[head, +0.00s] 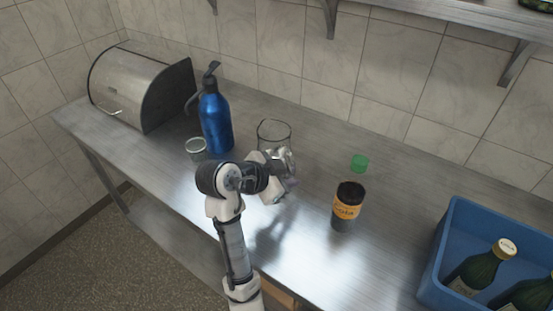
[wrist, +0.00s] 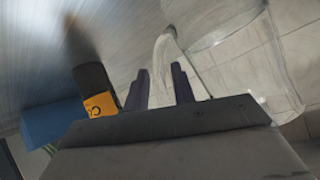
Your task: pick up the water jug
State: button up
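The water jug (head: 274,131) is a clear glass vessel standing on the metal counter, just behind my gripper in the head view. Its lower part is hidden by my gripper there. In the wrist view the glass body of the jug (wrist: 268,68) fills the upper right, and its handle (wrist: 164,58) comes down between my two fingers. My gripper (wrist: 160,88) is open, with the fingers apart on either side of the handle. In the head view my gripper (head: 284,178) is low in front of the jug, and its fingers are hard to make out.
A blue pump bottle (head: 215,122) and a small glass (head: 196,148) stand left of the jug. A dark jar with an orange label (head: 347,207) and a green item (head: 359,163) are to the right. A blue crate (head: 452,239) holds bottles. A bread bin (head: 128,88) stands far left.

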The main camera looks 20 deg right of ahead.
jog(key=shift+x, duration=0.85)
jog(key=shift+c, duration=0.3)
grip_shut()
dwell(0.4)
